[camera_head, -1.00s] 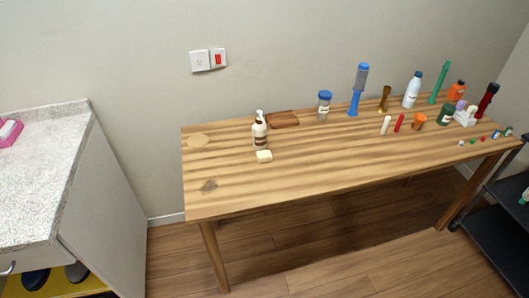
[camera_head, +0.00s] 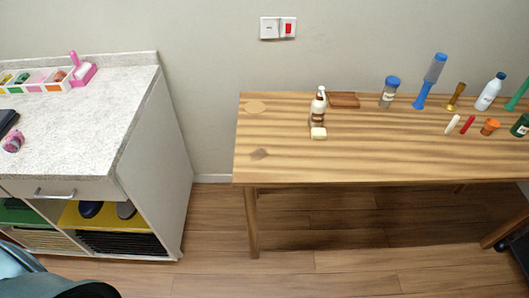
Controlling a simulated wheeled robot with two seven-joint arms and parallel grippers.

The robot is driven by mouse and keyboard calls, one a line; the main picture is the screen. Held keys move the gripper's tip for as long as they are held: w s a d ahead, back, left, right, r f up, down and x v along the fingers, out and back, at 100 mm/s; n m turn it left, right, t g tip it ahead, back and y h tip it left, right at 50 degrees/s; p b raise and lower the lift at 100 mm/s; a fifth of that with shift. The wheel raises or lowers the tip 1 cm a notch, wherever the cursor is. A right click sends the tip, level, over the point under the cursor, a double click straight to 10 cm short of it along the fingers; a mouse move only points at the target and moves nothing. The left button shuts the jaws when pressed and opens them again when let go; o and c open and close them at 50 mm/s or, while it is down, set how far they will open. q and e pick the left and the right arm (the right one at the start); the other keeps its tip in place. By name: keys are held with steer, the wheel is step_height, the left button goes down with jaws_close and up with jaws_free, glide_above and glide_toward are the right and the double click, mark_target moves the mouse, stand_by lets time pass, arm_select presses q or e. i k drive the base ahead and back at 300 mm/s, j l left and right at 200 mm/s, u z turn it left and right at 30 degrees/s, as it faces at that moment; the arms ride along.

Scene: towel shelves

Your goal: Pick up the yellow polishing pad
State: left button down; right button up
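A small pale yellow block (camera_head: 318,133) lies on the wooden table, just in front of a white-and-brown pump bottle (camera_head: 317,108). A flat, round, tan-yellow disc (camera_head: 255,107) lies near the table's back left corner. I cannot tell for sure from this distance which of the two is the yellow polishing pad. Neither of my grippers is in view.
The wooden table (camera_head: 290,167) has a brown board (camera_head: 343,100), a blue-lidded jar (camera_head: 389,92) and several bottles toward its right. A cabinet with a speckled top (camera_head: 100,120) stands at left. Bare floor (camera_head: 215,225) lies between them.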

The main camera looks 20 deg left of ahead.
mark_target(316, 133)
steer(key=i+l, duration=0.25)
steer(key=i, duration=0.25)
steer(key=i+l, duration=0.25)
steer(key=i, duration=0.2)
steer(key=j+u, duration=0.05)
